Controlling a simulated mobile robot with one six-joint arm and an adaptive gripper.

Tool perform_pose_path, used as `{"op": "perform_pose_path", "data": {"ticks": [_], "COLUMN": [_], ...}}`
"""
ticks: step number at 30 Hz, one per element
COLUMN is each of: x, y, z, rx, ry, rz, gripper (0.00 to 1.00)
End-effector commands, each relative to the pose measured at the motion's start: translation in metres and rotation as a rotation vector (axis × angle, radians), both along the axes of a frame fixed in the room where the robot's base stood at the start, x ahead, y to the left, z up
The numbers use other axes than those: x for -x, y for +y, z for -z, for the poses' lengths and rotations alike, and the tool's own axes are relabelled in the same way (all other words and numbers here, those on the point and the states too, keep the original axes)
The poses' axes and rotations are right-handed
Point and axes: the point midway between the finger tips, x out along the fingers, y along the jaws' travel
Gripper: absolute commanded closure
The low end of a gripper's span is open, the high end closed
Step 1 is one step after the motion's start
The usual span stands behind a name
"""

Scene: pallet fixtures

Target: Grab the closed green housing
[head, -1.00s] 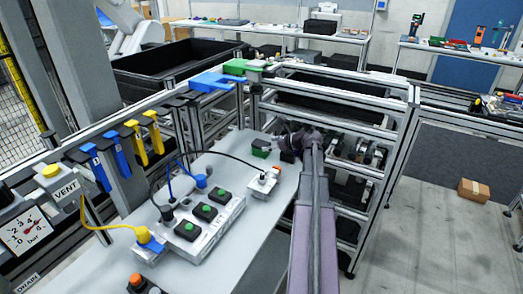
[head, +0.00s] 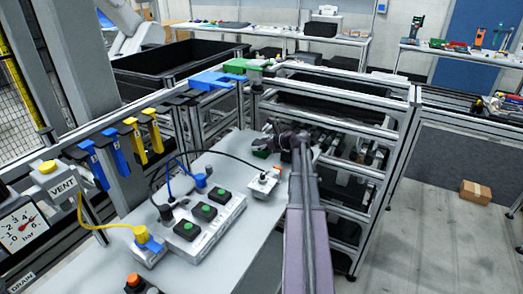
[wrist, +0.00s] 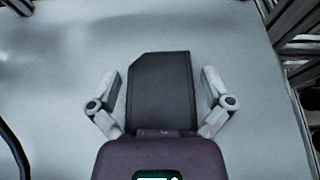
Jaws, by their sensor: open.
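A small green and black housing (head: 262,153) sits on the grey table near its far end, partly covered by my gripper (head: 264,141) in the head view. In the wrist view, my gripper (wrist: 160,84) has its two fingers spread wide. A dark block (wrist: 161,85) with one cut corner shows between them, with gaps on both sides. No green shows on this block, and I cannot tell from this view whether it is the housing. A second green box (head: 235,66) sits beside a blue one on the rail at the back.
A larger unit with green buttons (head: 205,225) is nearer. A metal frame rack (head: 395,150) stands right of the table.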

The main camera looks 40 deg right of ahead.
Motion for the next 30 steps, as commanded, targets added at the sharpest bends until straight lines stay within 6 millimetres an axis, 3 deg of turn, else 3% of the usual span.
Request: {"op": "perform_pose_path", "data": {"ticks": [10, 11, 18, 30], "x": [0.0006, 0.0006, 0.0008, 0.0009], "y": [-0.0006, -0.0006, -0.001, -0.0013], "z": [-0.0001, -0.0001, 0.0, -0.0017], "rx": [0.0, 0.0, 0.0, 0.001], "ry": [0.0, 0.0, 0.0, 0.0], "rz": [0.001, 0.001, 0.001, 0.002], "gripper": [0.0, 0.06, 0.77, 0.78]}}
